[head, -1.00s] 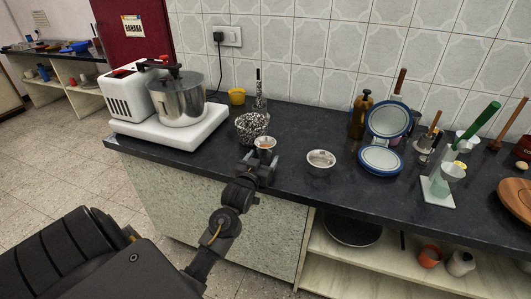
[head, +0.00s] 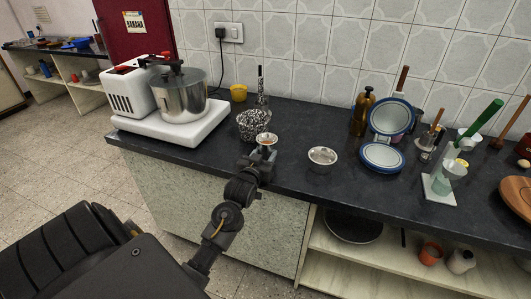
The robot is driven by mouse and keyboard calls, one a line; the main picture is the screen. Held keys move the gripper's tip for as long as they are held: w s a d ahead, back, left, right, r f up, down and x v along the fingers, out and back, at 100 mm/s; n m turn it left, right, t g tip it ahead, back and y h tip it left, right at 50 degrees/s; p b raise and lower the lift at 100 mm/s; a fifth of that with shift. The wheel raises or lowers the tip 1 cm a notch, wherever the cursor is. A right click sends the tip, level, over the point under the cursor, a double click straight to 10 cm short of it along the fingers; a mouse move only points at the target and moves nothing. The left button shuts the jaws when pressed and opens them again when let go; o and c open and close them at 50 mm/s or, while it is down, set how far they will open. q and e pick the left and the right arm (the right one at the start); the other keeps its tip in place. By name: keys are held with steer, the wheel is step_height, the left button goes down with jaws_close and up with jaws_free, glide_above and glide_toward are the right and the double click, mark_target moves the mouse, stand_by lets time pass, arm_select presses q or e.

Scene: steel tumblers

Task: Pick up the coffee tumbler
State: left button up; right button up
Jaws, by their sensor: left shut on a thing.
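The coffee tumbler (head: 266,138) is a small steel cup with a brownish content at its open top. It stands upright near the front edge of the dark counter, just in front of a speckled bowl. My left gripper (head: 262,150) reaches in from the front and is shut on the tumbler. The gripper hides the lower part of the tumbler, so I cannot tell whether its base touches the counter. My right gripper is not in view.
The speckled black-and-white bowl (head: 252,125) is close behind the tumbler. A steel bowl (head: 322,156) stands to the right, and a blue-rimmed container (head: 382,157) beyond it. A white mixer (head: 168,125) is at the left.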

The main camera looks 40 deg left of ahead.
arm_select(q)
steer(key=shift+r, duration=0.2)
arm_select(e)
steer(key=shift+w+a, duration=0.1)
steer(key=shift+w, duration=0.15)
arm_select(q)
steer(key=shift+r, duration=0.7)
steer(key=s+a+r+p, duration=0.1)
steer(key=s+a+r, duration=0.3)
steer(key=a+r, duration=0.7)
steer(key=shift+s+a, duration=0.15)
steer(key=shift+a, duration=1)
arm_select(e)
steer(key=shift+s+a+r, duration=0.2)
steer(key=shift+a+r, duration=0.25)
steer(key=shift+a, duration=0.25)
arm_select(q)
steer(key=shift+r, duration=0.1)
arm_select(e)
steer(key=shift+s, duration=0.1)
